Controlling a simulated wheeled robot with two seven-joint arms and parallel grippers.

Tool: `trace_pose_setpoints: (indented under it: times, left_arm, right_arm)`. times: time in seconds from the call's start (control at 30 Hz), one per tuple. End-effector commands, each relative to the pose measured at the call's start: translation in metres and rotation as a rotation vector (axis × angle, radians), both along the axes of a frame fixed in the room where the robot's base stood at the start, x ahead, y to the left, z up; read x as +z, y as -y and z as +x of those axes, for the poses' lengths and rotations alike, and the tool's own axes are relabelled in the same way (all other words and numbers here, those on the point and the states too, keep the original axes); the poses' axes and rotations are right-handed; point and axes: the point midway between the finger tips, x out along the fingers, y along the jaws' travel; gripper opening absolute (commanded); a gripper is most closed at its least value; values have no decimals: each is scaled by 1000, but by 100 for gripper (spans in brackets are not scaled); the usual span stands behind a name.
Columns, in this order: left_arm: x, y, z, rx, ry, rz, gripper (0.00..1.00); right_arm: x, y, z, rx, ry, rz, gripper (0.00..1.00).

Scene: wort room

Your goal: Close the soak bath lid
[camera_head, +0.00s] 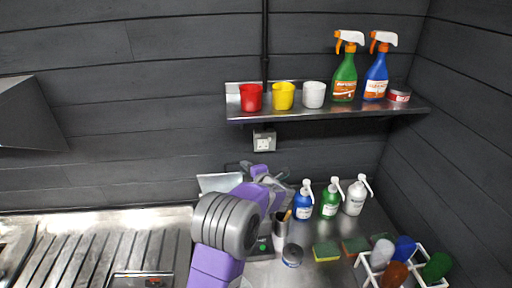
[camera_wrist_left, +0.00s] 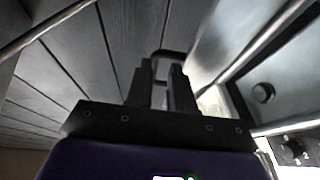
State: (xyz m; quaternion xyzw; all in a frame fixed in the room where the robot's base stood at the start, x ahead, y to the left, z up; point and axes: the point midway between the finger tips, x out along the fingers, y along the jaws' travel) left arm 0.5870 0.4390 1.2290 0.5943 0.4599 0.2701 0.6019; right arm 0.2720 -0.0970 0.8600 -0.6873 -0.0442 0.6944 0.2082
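A pale metal panel (camera_head: 218,182), which looks like the raised soak bath lid, stands tilted at the back of the counter, partly hidden by my left arm. The bath body is mostly hidden behind that arm. My left gripper (camera_head: 262,174) is beside the panel, its fingertips hard to make out there. In the left wrist view its two dark fingers (camera_wrist_left: 162,75) stand apart with a gap between them. A black loop handle (camera_wrist_left: 170,53) shows at the fingertips; I cannot tell if they touch it. My right gripper is not in view.
Several pump bottles (camera_head: 329,201) stand right of my left arm. A small jar (camera_head: 292,255), sponges (camera_head: 326,251) and a white rack (camera_head: 419,278) are nearer. A wall shelf (camera_head: 330,112) holds cups and spray bottles. A ribbed metal drainer (camera_head: 100,250) lies left.

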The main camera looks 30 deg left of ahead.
Motion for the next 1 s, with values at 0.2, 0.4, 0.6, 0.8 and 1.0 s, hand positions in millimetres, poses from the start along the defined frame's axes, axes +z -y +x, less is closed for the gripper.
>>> trace_pose_setpoints:
  times: [0.2,0.4,0.6,0.8,1.0]
  left_arm:
    - [-2,-13,4,5,0,2,22]
    - [-10,-41,18,4,-1,2,22]
    - [-15,-62,29,3,0,2,22]
    - [-17,-67,32,1,0,1,22]
    - [-17,-67,32,1,0,0,18]
  right_arm:
    - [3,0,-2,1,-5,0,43]
    - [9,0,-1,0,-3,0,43]
    - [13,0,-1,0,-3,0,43]
    - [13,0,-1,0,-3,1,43]
    - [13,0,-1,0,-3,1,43]
